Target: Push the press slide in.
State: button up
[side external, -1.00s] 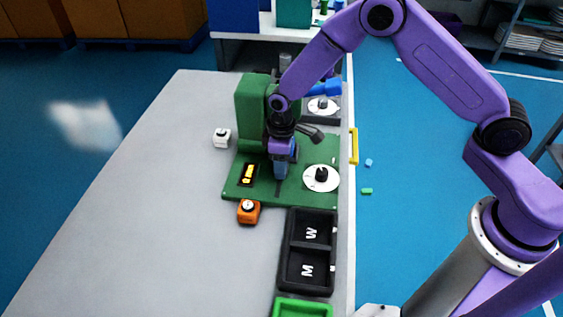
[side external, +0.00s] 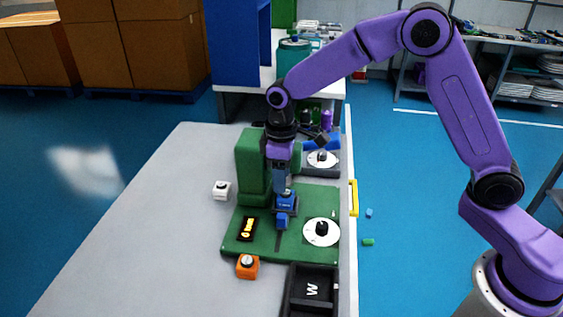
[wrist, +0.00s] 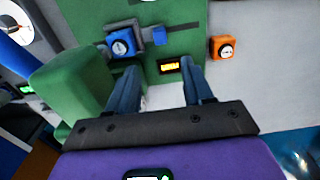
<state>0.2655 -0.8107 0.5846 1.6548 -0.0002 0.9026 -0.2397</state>
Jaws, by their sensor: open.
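The press is a green base plate (side external: 305,200) with a tall green block (side external: 252,165) at its back left. A blue slide (side external: 287,203), with a smaller blue piece at its front, sits over a dark slot in the plate. In the wrist view the blue slide (wrist: 121,46) has a round dial-like face, and the small blue piece (wrist: 159,36) lies to its right on a dark track. My gripper (side external: 280,187) points down above the slide, beside the green block. In the wrist view my gripper (wrist: 163,78) is open, with nothing between its fingers.
A small yellow display (side external: 247,229) and a white dial (side external: 321,232) are on the plate. A black tray (side external: 296,304) lies nearer the camera. The table's left side is clear.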

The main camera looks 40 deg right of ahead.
aim_at(281, 215)
notch_tip(281, 215, up, 3)
jog(key=shift+r, duration=0.2)
jog(key=shift+o, duration=0.2)
jog(key=shift+a, duration=0.1)
jog(key=s+a+f+m+t+h, duration=0.1)
jog(key=s+a+m+t+h, duration=0.3)
jog(key=m, duration=1.4)
jog(key=shift+g+y, duration=0.4)
jog(key=x, duration=1.7)
jog(key=shift+s+a+f, duration=0.25)
jog(key=shift+s+f, duration=0.05)
